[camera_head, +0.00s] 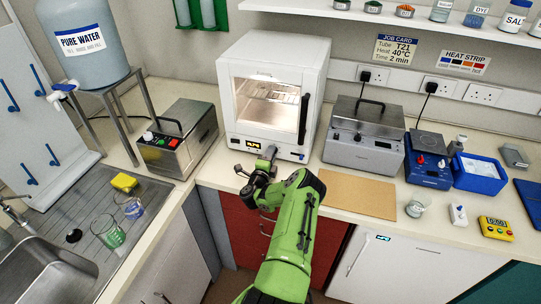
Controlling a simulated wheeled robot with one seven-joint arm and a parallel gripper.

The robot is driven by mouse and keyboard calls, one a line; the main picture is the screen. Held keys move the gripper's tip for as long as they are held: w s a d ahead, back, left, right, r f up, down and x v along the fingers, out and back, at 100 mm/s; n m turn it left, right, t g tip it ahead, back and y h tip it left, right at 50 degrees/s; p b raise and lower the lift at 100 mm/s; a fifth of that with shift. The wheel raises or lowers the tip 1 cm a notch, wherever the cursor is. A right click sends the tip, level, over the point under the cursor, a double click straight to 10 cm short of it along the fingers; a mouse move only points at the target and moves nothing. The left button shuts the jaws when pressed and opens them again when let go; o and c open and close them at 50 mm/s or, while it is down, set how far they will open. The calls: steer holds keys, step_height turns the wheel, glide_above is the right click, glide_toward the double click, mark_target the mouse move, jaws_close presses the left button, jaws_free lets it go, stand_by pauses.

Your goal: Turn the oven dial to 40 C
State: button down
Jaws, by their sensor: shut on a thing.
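The white oven (283,53) stands at the back middle of the bench, its glass door closed and its inside lit. A small yellow display (253,144) sits on the panel below the door. My gripper (270,153) reaches up to this panel, just right of the display. It is shut on what seems to be the oven dial, which my gripper hides. The dial's setting cannot be read. A job card (394,50) on the wall reads T21, Heat 40°C, Time 2 min.
A steel box with a black handle (366,122) stands close right of the oven. Another steel unit (180,138) is to the left. A brown board (358,194) lies in front on the right.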

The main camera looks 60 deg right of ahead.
steer(key=c, duration=0.8)
jaws_free()
steer(key=a+p, duration=0.2)
steer(key=a, duration=0.2)
steer(key=s+a+p, duration=0.1)
steer(key=a+p, duration=0.1)
steer(key=a, duration=0.3)
steer(key=s+a+p, duration=0.1)
steer(key=a+p, duration=0.1)
steer(key=a, duration=0.2)
steer(key=shift+a+r, duration=0.25)
steer(key=shift+a, duration=0.1)
steer(key=shift+s+a+r+p, duration=0.1)
steer(key=shift+a+p, duration=0.2)
steer(key=shift+p, duration=0.4)
steer(key=shift+s+a+f+p, duration=0.15)
steer(key=shift+a+f+p, duration=0.15)
steer(key=shift+a+p, duration=0.4)
